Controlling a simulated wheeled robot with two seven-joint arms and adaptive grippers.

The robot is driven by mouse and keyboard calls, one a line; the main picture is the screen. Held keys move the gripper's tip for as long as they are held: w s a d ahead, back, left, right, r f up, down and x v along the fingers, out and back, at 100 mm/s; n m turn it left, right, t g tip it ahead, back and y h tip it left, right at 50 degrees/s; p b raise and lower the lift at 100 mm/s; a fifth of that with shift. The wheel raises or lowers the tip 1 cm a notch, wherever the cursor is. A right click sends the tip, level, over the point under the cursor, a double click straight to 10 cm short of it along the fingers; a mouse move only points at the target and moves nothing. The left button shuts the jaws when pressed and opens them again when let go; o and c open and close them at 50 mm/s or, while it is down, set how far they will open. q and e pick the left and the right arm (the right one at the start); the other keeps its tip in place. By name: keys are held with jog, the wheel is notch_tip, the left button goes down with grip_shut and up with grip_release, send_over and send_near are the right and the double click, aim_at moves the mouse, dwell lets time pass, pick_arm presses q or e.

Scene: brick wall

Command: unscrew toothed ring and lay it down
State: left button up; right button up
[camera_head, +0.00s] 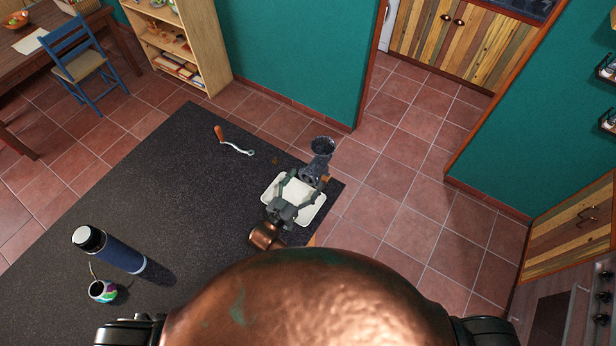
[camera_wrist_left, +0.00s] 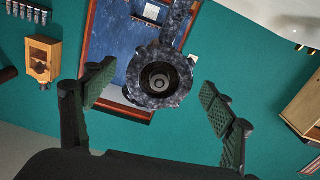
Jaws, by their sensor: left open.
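A dark speckled grinder (camera_head: 320,150) stands at the right edge of the dark table, its funnel upward. In the left wrist view, the toothed ring (camera_wrist_left: 140,84) sits around the grinder's round mouth, facing the camera; its teeth are hard to make out. My left gripper (camera_head: 300,189) is open and empty, in front of the grinder and above a white tray (camera_head: 310,219). In the left wrist view its green-padded fingers (camera_wrist_left: 158,92) stand on either side of the ring, apart from it. In the head view the gripper hides part of the tray. My right gripper is not in view.
A crank with an orange handle (camera_head: 219,134) lies on the dark table (camera_head: 150,185) left of the grinder. A dark blue bottle (camera_head: 118,252) and a small colourful cup (camera_head: 103,291) stand at the lower left. The table's middle is clear.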

pick_arm(q)
jog(key=shift+c, duration=0.5)
jog(key=shift+s, duration=0.15)
jog(key=shift+p+v, duration=0.85)
jog(key=shift+v, duration=0.75)
jog(key=p+v, duration=0.1)
jog(key=v, duration=0.1)
jog(key=shift+s+a, duration=0.2)
jog(key=shift+s, duration=0.05)
jog(key=b, duration=0.7)
jog(key=shift+s+a, duration=0.25)
jog(key=shift+s, duration=0.15)
